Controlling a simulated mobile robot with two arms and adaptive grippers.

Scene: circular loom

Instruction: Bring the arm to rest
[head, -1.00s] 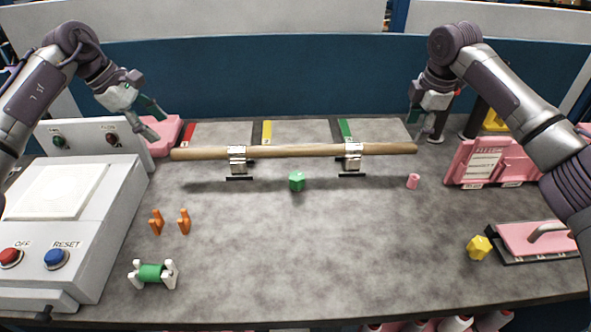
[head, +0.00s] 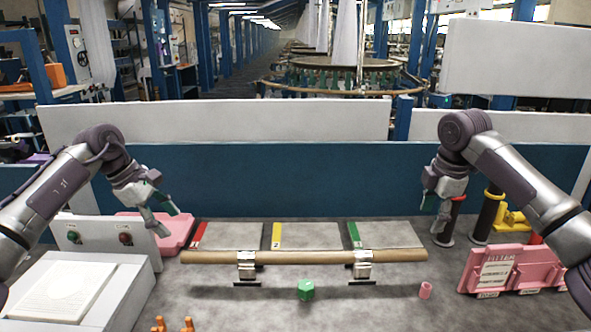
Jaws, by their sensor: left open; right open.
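My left gripper (head: 167,221) hangs open and empty at the left, in front of the pink tray and above the table. My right gripper (head: 432,213) is at the right, pointing down near the dark posts, with nothing seen in it. Its fingers are small and partly hidden by its own body. Both arms are raised and bent, clear of the wooden bar (head: 310,257), which rests level in two metal clamps.
The pink tray (head: 180,232) is behind my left gripper. A pink panel (head: 512,268) and dark posts (head: 487,215) stand right. The white control box (head: 85,290) is left. A blue partition (head: 300,175) closes the back.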

